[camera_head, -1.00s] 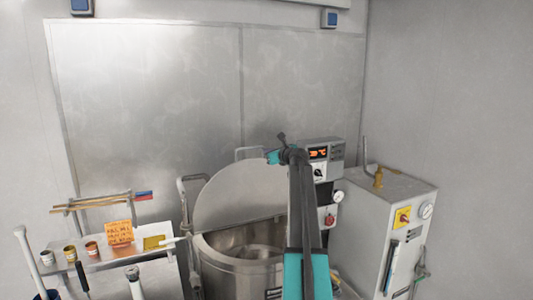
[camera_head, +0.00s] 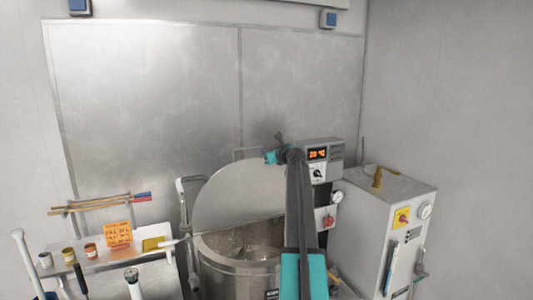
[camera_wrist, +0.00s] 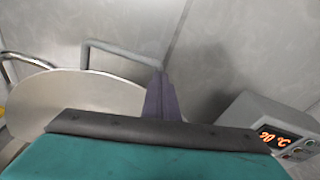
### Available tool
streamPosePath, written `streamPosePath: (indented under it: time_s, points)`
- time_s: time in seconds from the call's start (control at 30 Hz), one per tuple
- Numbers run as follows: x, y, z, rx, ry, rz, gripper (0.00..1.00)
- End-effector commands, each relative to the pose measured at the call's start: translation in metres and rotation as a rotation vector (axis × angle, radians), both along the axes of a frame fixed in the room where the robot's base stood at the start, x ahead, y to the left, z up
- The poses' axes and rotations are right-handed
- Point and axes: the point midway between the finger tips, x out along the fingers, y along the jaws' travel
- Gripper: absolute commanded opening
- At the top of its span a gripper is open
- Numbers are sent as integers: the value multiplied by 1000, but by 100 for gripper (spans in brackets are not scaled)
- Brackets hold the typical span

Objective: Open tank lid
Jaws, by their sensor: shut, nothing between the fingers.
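The tank (camera_head: 238,268) is a round steel vessel at the lower middle of the head view, with its mouth uncovered. Its lid (camera_head: 235,192), a grey disc, stands raised and tilted back behind the mouth. The lid also shows in the wrist view (camera_wrist: 75,98), with its bar handle (camera_wrist: 120,52) above it. My gripper (camera_head: 279,138) is above and right of the lid's upper edge, partly hidden by my arm. In the wrist view my gripper's fingers (camera_wrist: 160,80) are together with nothing between them, near the handle's right end; contact cannot be told.
A control box with an orange display (camera_head: 322,160) stands just right of my arm. A white cabinet (camera_head: 385,225) with a gauge is further right. A side table (camera_head: 125,265) with small cups stands left. The steel wall (camera_head: 150,100) is close behind.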

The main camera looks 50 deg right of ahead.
Motion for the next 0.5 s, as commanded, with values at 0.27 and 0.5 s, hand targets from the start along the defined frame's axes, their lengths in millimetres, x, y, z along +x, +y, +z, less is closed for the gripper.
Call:
streamPosePath:
  time_s: [0.27, 0.5]
  points:
    - [-1, 0, 18, -1, -1, 0, 0]
    - [-3, 1, 48, -2, -1, 3, 0]
